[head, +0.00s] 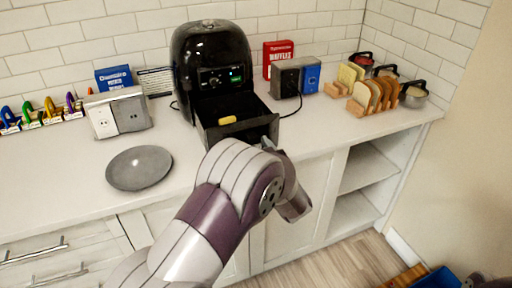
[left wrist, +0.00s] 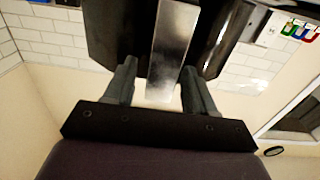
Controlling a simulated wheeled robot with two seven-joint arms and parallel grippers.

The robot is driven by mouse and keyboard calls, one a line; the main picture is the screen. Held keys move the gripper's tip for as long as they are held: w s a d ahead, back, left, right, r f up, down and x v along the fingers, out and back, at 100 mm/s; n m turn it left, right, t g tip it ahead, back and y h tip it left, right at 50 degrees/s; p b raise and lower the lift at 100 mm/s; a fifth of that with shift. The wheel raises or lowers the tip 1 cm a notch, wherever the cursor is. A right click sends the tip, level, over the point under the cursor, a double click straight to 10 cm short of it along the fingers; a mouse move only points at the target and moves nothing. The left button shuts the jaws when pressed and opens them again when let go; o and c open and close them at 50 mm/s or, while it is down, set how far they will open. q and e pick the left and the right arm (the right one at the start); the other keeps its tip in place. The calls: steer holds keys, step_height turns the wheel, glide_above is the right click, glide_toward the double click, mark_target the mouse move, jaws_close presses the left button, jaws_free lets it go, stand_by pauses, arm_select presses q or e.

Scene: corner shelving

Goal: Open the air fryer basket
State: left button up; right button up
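The black air fryer (head: 212,62) stands on the counter against the tiled wall, its display lit. Its basket (head: 238,128) is pulled out toward me, and its inside shows with a small yellow item (head: 227,120) in it. My left gripper (head: 276,146) is at the front of the basket, partly hidden behind my own arm. In the left wrist view the silver basket handle (left wrist: 172,45) lies between my two fingers (left wrist: 158,95). The fingers are spread, with a gap visible on the left side of the handle. My right gripper does not show.
A grey plate (head: 139,168) lies on the counter left of the basket. An outlet box (head: 117,112) stands behind it. Bread racks (head: 370,95) and jars stand at the right. Open shelves (head: 362,170) are below the counter at right.

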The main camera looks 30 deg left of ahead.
arm_select(q)
steer(key=v, duration=1.2)
steer(key=shift+s+d+b, duration=0.2)
steer(key=shift+s+b, duration=0.1)
steer(key=shift+b, duration=0.05)
